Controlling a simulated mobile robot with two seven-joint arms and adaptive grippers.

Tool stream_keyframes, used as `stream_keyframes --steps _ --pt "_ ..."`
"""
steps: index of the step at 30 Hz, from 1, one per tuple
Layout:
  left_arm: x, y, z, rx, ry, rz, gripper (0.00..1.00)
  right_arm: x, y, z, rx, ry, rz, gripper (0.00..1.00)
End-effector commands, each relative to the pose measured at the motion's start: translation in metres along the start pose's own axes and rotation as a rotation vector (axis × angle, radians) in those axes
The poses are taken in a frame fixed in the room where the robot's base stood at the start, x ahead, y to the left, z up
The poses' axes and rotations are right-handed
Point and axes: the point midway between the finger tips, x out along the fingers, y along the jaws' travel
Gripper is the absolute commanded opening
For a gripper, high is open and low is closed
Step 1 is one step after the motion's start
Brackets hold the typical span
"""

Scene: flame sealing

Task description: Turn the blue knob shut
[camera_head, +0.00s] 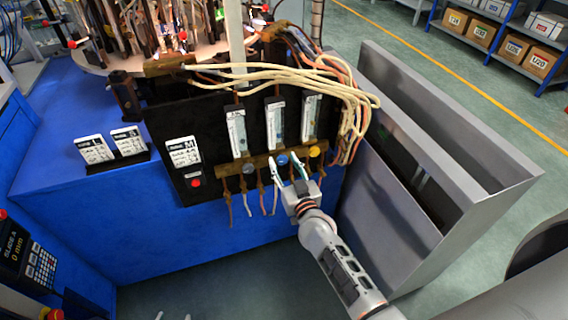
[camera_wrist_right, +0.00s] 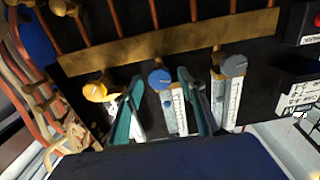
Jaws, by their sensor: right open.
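The blue knob (camera_head: 282,160) sits on the brass bar below the middle flow meter, between a grey knob (camera_head: 247,164) and a yellow knob (camera_head: 314,151). My right gripper (camera_head: 284,165) is open in front of the panel. In the right wrist view, the blue knob (camera_wrist_right: 160,79) shows between its two teal fingers (camera_wrist_right: 160,77), with a gap on each side. The yellow knob (camera_wrist_right: 95,91) and grey knob (camera_wrist_right: 234,66) lie outside the fingers. Two pale fingertips of my left gripper (camera_head: 173,317) show apart at the bottom edge, far from the panel.
The black panel (camera_head: 205,115) stands on a blue bench (camera_head: 45,165). Copper tubes hang below the bar, and cream hoses (camera_head: 290,75) loop over the top. The floor in front is clear.

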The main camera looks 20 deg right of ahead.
Motion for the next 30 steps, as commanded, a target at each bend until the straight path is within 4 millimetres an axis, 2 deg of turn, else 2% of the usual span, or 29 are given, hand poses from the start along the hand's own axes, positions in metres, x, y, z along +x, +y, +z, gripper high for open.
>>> stream_keyframes --steps 7,8,9,12,22,30 --pt "-0.0001 -0.0015 -0.0055 0.002 0.009 -0.002 0.40 0.0010 0.0000 -0.0004 0.000 0.000 0.000 0.40" --pt "-0.0001 -0.0015 -0.0053 0.002 0.009 -0.002 0.40 0.0010 -0.0001 -0.0004 0.000 0.000 0.000 0.35" --pt "-0.0001 -0.0014 -0.0049 0.002 0.008 -0.002 0.40 0.0009 -0.0001 -0.0003 0.000 0.000 0.000 0.24" --pt "0.0000 -0.0012 -0.0032 0.002 0.005 -0.002 0.40 0.0008 -0.0001 -0.0003 0.000 0.000 0.000 0.03" --pt "-0.0009 -0.0003 0.0013 0.001 -0.004 0.000 0.40 0.0008 0.0000 -0.0009 0.022 0.000 -0.001 0.03" --pt "-0.0053 -0.0016 -0.0072 0.000 0.001 0.000 0.40 0.0011 0.0003 -0.0026 0.160 0.000 -0.001 0.03"
